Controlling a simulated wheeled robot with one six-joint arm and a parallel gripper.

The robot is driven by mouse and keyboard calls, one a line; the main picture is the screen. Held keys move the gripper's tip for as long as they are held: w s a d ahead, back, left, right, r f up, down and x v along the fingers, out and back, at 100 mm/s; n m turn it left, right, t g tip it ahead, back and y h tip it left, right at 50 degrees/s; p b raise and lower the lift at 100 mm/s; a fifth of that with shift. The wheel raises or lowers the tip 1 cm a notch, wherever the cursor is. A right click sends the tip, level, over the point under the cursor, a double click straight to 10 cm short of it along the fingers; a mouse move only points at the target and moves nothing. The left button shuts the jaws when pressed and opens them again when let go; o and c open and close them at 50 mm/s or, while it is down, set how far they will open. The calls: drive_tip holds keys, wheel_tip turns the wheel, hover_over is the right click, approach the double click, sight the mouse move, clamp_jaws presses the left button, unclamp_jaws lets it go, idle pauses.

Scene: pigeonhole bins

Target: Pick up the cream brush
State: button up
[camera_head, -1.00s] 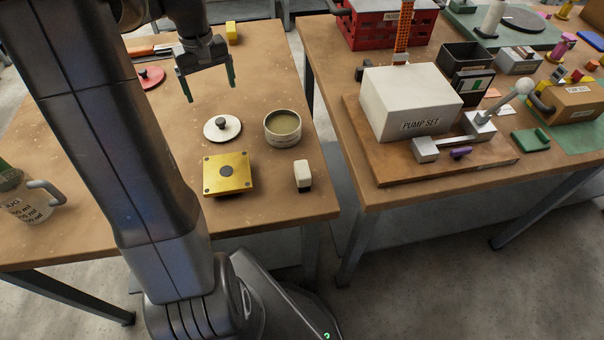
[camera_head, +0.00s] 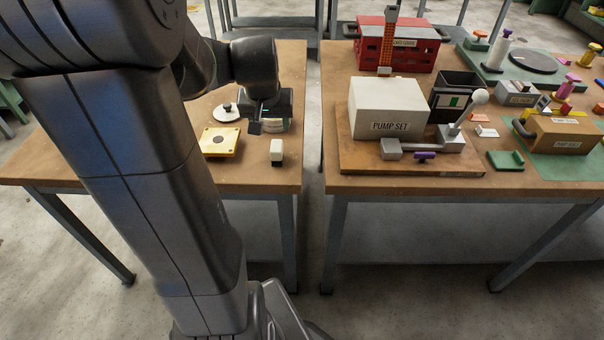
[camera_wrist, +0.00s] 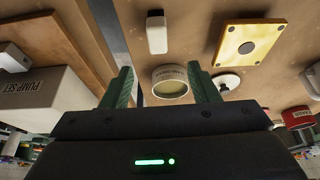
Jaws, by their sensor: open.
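A small cream block with a dark end, which looks like the cream brush (camera_head: 277,151), lies on the left table near its front edge. It also shows in the wrist view (camera_wrist: 157,36) at the top, beyond my fingertips. My gripper (camera_head: 267,126) is open and empty, above the left table and behind the brush in the head view. In the wrist view its green fingers (camera_wrist: 160,72) stand apart, with a round tin (camera_wrist: 170,90) seen between them. My gripper partly hides the tin in the head view. The brush is clear of the fingers.
A yellow plate (camera_head: 220,141) lies left of the brush, with a white knobbed lid (camera_head: 226,113) behind it. A gap separates this table from the right table, which holds the PUMP SET box (camera_head: 388,107) on a wooden board (camera_head: 350,157) and a red crate (camera_head: 415,50).

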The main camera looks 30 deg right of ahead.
sight(276, 145)
drive_tip(key=x, duration=0.8)
drive_tip(key=shift+s+f, duration=0.2)
drive_tip(key=shift+x, duration=2.8)
drive_tip(key=shift+d, duration=0.15)
drive_tip(key=c, duration=1.1)
drive_tip(key=shift+o, duration=0.2)
